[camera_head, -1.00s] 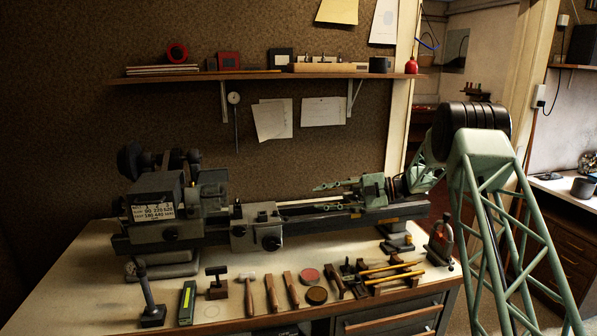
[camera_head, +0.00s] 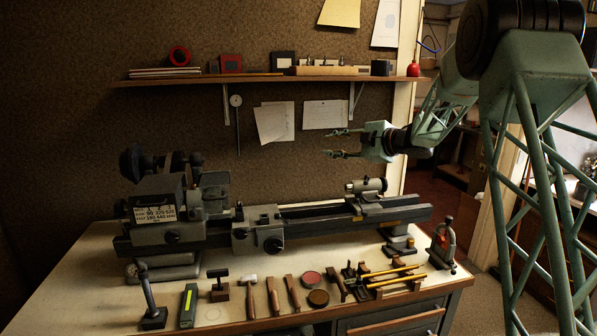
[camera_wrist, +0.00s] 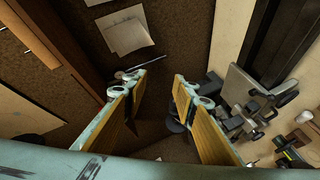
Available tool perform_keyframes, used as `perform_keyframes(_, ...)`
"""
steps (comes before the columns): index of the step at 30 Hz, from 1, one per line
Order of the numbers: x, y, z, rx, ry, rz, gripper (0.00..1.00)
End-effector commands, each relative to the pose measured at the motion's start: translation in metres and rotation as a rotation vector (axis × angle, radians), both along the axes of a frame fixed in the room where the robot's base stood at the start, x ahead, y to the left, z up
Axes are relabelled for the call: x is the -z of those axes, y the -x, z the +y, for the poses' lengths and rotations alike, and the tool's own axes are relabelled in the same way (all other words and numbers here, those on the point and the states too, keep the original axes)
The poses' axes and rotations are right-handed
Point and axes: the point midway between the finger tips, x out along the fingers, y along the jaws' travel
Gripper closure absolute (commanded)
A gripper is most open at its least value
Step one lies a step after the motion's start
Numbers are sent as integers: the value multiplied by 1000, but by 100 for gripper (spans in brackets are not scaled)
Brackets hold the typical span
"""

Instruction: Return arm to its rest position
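My gripper (camera_head: 338,143) is pale green and reaches to the left above the right part of the lathe bed. Its two fingers are apart with nothing between them, and it touches nothing that I can see. In the wrist view my gripper (camera_wrist: 160,86) also shows two yellow-padded fingers spread wide and empty. The lathe (camera_head: 165,213) stands along the back of the workbench (camera_head: 95,262), with its tailstock (camera_head: 366,185) in view below the gripper.
A wall shelf (camera_head: 225,80) hangs left of and above my gripper. Papers (camera_head: 327,113) are pinned under it. Hand tools, including a hammer (camera_head: 249,295), lie along the bench front. A small clamp (camera_head: 442,243) stands at the bench's right end. Air around the gripper is clear.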

Motion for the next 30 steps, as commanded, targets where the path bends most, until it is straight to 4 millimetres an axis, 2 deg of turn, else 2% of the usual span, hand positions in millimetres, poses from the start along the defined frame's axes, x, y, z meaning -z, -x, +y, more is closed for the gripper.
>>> perform_keyframes(1,-11,2,-2,26,-2,-1,74)
perform_keyframes(6,-39,7,-15,121,-11,9,74)
perform_keyframes(14,-77,23,-37,265,-30,32,74)
perform_keyframes(23,-113,54,-65,427,-59,72,74)
perform_keyframes(30,-134,87,-86,551,-88,114,74)
